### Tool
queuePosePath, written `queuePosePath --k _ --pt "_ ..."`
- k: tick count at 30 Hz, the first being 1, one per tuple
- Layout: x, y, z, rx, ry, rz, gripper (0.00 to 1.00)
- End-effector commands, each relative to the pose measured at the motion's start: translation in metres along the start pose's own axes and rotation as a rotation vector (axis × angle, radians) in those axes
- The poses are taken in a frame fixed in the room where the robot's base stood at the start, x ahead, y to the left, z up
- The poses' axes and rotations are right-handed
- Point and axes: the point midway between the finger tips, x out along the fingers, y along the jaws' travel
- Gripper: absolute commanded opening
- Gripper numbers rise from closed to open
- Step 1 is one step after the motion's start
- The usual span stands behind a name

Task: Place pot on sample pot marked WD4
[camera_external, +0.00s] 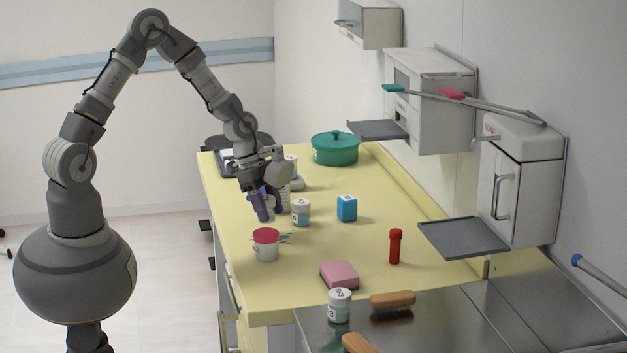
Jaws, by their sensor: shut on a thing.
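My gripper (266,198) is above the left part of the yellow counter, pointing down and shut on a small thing. A dark purple, roughly cylindrical piece (262,205) with a pale lower end shows at its jaws. It looks like the held thing, but the fingers partly hide it. A white sample pot with a teal label (301,212) stands upright just right of the gripper. A similar pot (339,305) stands on the metal surface in front. Their markings are too small to read.
A green lidded pot (335,149) stands at the back. A blue box (347,208), a red bottle (395,246) and a pink block (339,275) are on the counter. Wooden-handled items (393,299) lie in front. Wall units with grey trays (462,238) overhang the right side.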

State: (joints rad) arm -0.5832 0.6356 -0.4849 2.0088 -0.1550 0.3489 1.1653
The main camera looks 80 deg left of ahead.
Motion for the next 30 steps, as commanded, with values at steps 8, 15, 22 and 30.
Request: queuePosePath --k 8,15,22,30 --pt "-0.008 0.003 0.009 0.002 0.001 -0.002 0.20" --pt "-0.060 0.058 -0.009 0.002 -0.001 -0.010 0.20" --pt "-0.096 0.150 0.003 -0.014 -0.007 -0.013 0.20" --pt "-0.099 0.193 0.020 -0.029 -0.002 -0.011 0.19"
